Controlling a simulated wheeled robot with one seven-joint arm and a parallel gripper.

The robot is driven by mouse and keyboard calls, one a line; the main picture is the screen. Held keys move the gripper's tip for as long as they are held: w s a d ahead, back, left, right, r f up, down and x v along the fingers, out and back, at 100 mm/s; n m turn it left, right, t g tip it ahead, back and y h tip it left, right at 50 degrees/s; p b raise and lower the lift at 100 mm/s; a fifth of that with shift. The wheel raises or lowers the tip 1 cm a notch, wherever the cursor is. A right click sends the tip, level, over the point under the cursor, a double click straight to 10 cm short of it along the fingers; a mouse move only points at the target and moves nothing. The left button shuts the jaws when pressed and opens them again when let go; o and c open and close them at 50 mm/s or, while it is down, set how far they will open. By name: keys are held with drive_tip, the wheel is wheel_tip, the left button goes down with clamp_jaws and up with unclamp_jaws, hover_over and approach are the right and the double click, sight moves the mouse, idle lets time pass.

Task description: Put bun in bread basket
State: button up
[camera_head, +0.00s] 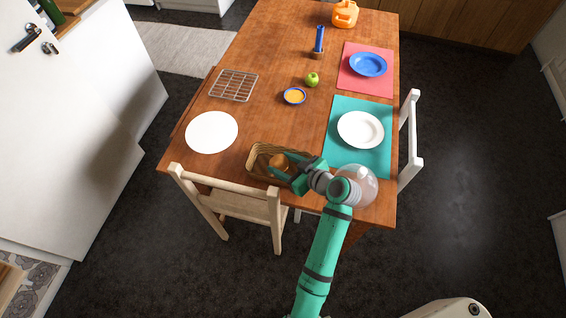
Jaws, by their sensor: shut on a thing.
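The bread basket (254,151) is a tan woven box on the near edge of the wooden table. My gripper (283,163) is over the basket, reaching in from the right. It is shut on the bun (278,160), a small brown roll between its green fingers. The bun appears within the basket's outline. I cannot tell whether it touches the basket floor. The fingers and wrist hide the basket's right part.
A chair (228,205) stands against the near table edge, below the basket. A clear dome (363,186) is close behind my wrist. A white round plate (212,132) lies left, and a teal mat (342,148) with a white plate (360,130) lies right.

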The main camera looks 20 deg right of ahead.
drive_tip(key=shift+f, duration=0.3)
drive_tip(key=o, duration=0.8)
drive_tip(key=shift+c, duration=0.2)
drive_tip(key=shift+r, duration=0.1)
drive_tip(key=shift+r, duration=0.25)
drive_tip(key=v, duration=1.2)
drive_tip(key=shift+s+r, duration=0.1)
drive_tip(key=shift+r, duration=0.15)
drive_tip(key=shift+s, duration=0.1)
